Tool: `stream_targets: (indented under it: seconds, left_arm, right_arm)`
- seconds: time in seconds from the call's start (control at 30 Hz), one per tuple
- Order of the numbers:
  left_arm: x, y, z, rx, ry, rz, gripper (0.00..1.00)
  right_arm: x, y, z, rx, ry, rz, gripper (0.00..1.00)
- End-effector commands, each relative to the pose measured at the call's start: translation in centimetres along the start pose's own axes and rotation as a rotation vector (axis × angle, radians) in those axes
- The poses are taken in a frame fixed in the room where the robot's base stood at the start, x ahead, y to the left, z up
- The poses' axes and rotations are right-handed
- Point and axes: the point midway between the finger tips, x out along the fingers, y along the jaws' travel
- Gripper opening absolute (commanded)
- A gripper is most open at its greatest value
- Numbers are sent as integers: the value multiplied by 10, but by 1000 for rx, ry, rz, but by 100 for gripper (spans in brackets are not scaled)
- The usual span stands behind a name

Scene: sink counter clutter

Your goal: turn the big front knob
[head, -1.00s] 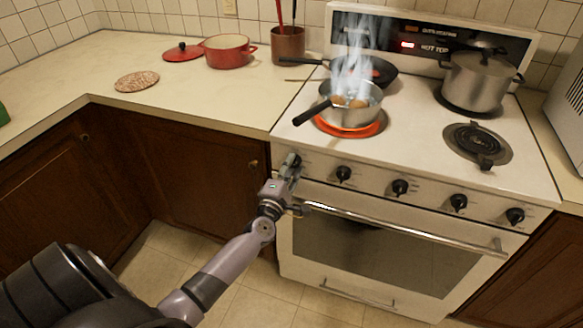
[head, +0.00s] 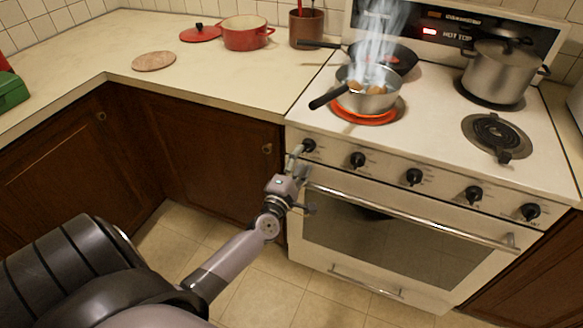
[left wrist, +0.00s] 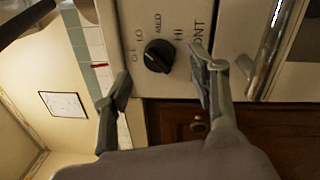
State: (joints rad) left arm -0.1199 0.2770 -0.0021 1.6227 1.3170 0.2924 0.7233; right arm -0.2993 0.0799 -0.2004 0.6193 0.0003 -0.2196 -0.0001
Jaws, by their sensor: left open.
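The leftmost black stove knob (head: 308,146) is on the front panel. In the left wrist view the knob (left wrist: 159,56) shows close up, with OFF, LO, MED and HI around it and "ONT" lettering beside it. My left gripper (head: 306,179) is open just in front of and below this knob. In the left wrist view the left gripper (left wrist: 160,72) has its fingers spread on either side of the knob, with a gap to each. My right gripper is not in view.
A steaming pan (head: 368,98) sits on the glowing front-left burner, a dark skillet (head: 398,56) behind it. A steel pot (head: 498,70) stands at back right. The oven handle (head: 410,214) runs below the knobs. A red pot (head: 246,36) stands on the counter.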

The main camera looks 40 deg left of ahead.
Motion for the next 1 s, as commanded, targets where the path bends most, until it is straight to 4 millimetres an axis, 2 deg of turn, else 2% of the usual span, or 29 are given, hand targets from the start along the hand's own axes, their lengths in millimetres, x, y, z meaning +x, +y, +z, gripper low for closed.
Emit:
stream_targets:
  seconds: [0.03, 0.2, 0.4, 0.57, 1.0]
  left_arm:
    - [-14, -1, 0, -2, 1, -4, 54]
    - [-48, -1, 0, -1, 0, -3, 54]
    - [-74, 0, 0, -1, 1, -1, 54]
    - [-80, 0, 0, -1, 0, 0, 54]
    - [-79, 0, 0, -1, 0, 0, 54]
  right_arm:
    - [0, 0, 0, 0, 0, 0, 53]
    - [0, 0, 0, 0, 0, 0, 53]
    - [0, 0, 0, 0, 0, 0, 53]
    - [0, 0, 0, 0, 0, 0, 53]
    - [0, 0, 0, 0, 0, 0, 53]
